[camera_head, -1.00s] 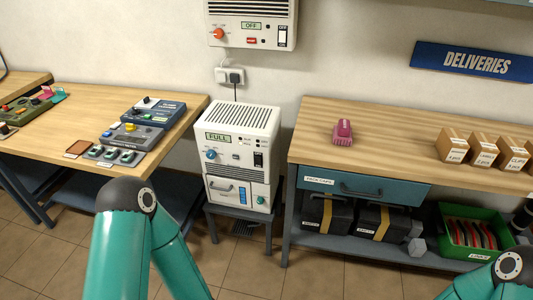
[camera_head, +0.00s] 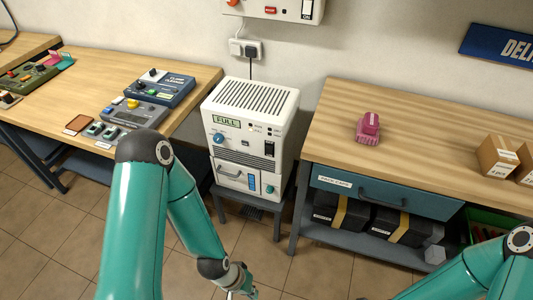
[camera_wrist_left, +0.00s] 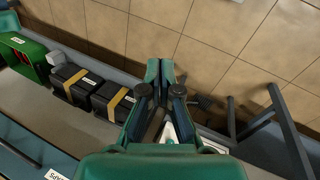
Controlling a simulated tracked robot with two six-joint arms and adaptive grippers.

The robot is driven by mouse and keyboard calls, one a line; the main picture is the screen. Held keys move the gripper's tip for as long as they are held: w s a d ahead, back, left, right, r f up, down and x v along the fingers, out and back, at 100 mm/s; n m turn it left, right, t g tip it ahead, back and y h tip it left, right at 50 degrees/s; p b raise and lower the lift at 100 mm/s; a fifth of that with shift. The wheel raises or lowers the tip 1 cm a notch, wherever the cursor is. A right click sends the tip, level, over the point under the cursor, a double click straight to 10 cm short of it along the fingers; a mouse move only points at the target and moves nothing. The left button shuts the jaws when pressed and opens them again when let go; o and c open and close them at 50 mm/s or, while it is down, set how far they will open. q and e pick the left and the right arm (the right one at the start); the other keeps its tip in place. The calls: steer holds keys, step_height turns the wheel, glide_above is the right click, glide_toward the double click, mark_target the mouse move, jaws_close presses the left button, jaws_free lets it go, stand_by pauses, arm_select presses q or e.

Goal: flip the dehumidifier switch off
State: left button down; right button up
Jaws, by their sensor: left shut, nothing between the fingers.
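The dehumidifier (camera_head: 238,160) is a white box with a slotted top and a green FULL display, on a low stand between the two benches. Its front carries a blue knob and a small dark rocker switch (camera_head: 269,150) at the right; I cannot tell the rocker's position. My left gripper (camera_head: 243,290) is low at the bottom edge of the head view, below and in front of the dehumidifier, apart from it and partly cut off. In the left wrist view its fingers (camera_wrist_left: 160,68) are together and empty, over the floor. My right gripper is out of view.
The left bench (camera_head: 175,118) holds control boxes. The right bench (camera_head: 425,140) has a pink object (camera_head: 368,128), cardboard boxes (camera_head: 497,155) and a blue drawer (camera_head: 385,194). Black cases (camera_head: 395,226) stand on its lower shelf.

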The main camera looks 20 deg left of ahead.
mark_target(268, 149)
arm_select(q)
steer(key=w+a+f+n+t+b, duration=0.2)
steer(key=w+t+b, duration=0.1)
steer(key=w+b, duration=0.35)
steer(key=w+a+f+n+t+y+b, duration=0.1)
steer(key=w+f+n+t+b, duration=0.15)
steer(key=w+b, duration=0.45)
steer(key=w+a+f+n+t+b, duration=0.2)
steer(key=w+n+t+b, duration=0.15)
steer(key=w+b, duration=0.35)
steer(key=w+a+r+n+t+y+b, duration=0.1)
steer(key=w+a+r+n+t+b, duration=0.1)
steer(key=w+r+t+b, duration=0.3)
steer(key=w+a+r+n+t+y+b, duration=0.1)
steer(key=w+a+r+n+t+b, duration=0.2)
steer(key=b, duration=0.7)
step_height(268, 149, up, 4)
steer(key=w+n+t, duration=0.1)
steer(key=w+n, duration=0.1)
steer(key=shift+w+a+f+n+t, duration=0.15)
steer(key=shift+w+a+n+t, duration=0.15)
steer(key=shift+w+t, duration=0.1)
steer(key=shift+w, duration=0.1)
